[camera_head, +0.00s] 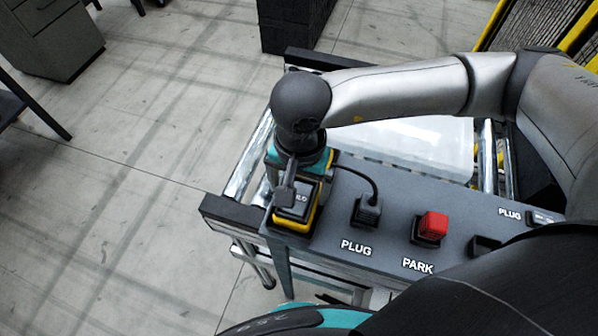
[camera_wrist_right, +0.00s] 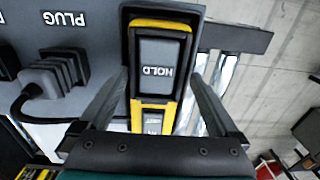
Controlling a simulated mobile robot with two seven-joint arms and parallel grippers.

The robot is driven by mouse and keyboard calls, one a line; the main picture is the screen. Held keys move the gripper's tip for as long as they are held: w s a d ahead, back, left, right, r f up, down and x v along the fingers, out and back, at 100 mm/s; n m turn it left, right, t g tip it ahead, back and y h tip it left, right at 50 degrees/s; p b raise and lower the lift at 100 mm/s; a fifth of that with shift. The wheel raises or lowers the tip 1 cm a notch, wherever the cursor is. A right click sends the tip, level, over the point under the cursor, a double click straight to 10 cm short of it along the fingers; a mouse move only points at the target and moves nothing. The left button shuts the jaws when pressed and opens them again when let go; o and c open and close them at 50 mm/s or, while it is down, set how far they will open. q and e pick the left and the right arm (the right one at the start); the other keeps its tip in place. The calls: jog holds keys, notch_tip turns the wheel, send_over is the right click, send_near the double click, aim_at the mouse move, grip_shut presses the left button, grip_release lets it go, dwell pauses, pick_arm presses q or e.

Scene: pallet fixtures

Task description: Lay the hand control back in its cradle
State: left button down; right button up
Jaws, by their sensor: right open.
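The hand control (camera_head: 297,205), yellow with a grey face, lies at the left end of the dark grey panel. In the right wrist view, the hand control (camera_wrist_right: 158,62) shows a grey HOLD key and sits within the dark rim of its cradle (camera_wrist_right: 192,28). My right gripper (camera_head: 292,180) is over it. In the wrist view the right gripper's fingers (camera_wrist_right: 155,95) are open, one on each side of the hand control, with gaps visible. The lower part of the hand control is hidden by the gripper body. My left gripper is not in view.
A black plug (camera_head: 367,211) with a cable sits at the PLUG label. A red block (camera_head: 432,226) stands at PARK. A dark socket (camera_head: 485,246) is farther right. A pale translucent bin (camera_head: 425,145) lies behind the panel on rollers.

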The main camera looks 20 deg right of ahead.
aim_at(301, 189)
jog(key=shift+s+d+f, duration=0.25)
jog(key=shift+f, duration=0.05)
notch_tip(301, 189, up, 13)
jog(key=shift+w, duration=0.15)
jog(key=shift+f, duration=0.1)
